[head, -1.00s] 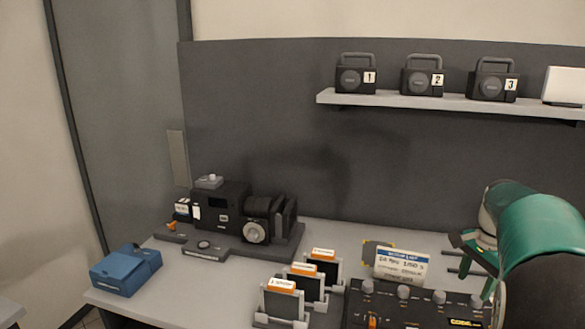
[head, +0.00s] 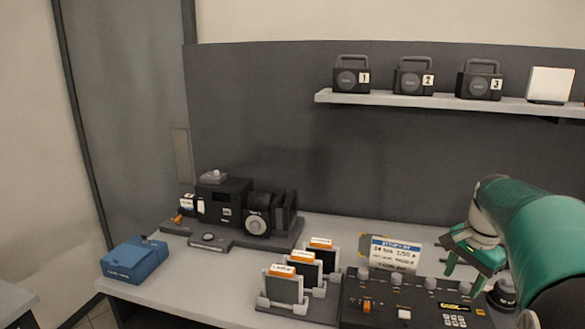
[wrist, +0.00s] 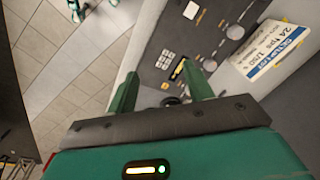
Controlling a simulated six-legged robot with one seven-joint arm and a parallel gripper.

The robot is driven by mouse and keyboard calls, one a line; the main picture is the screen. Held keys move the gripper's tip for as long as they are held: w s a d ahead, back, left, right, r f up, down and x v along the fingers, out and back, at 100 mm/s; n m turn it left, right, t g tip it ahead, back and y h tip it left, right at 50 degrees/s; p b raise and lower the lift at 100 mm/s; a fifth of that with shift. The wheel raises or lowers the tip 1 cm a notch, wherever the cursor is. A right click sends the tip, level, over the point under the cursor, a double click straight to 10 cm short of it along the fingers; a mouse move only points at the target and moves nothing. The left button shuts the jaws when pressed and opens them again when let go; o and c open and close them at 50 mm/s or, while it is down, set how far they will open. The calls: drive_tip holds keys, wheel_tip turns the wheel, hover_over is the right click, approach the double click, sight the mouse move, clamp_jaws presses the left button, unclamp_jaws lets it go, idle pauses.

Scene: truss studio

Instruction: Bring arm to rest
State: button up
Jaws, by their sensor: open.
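My green arm comes in from the right in the head view. My gripper (head: 462,262) is over the back right of the table, near the control panel. Its two green fingers are apart and nothing shows between them. In the wrist view my gripper (wrist: 162,90) also shows open and empty, with the edge of the control panel (wrist: 168,50) and the floor beyond it. The control panel (head: 385,309) has knobs, an orange slider and a small keypad. A setup card (head: 396,254) with a blue header stands behind it.
A black camera (head: 225,205) stands on the table's left, with a blue box (head: 135,261) before it. Several orange-topped cards stand in a rack (head: 300,307). A shelf (head: 420,101) holds numbered black units and a white block (head: 550,85). Bare table (head: 215,283) lies between box and rack.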

drive_tip(key=s+a+r+n+t, duration=0.25)
drive_tip(key=s+a+n, duration=0.35)
drive_tip(key=s+a, duration=0.55)
drive_tip(key=s+a+f+n+t, duration=0.1)
drive_tip(key=s+a+f+n, duration=0.2)
drive_tip(key=s+a+n, duration=0.3)
drive_tip(key=s+a, duration=0.3)
drive_tip(key=shift+a+f+n+t, duration=0.2)
drive_tip(key=shift+a+n+t, duration=0.1)
drive_tip(key=shift+n+t, duration=0.1)
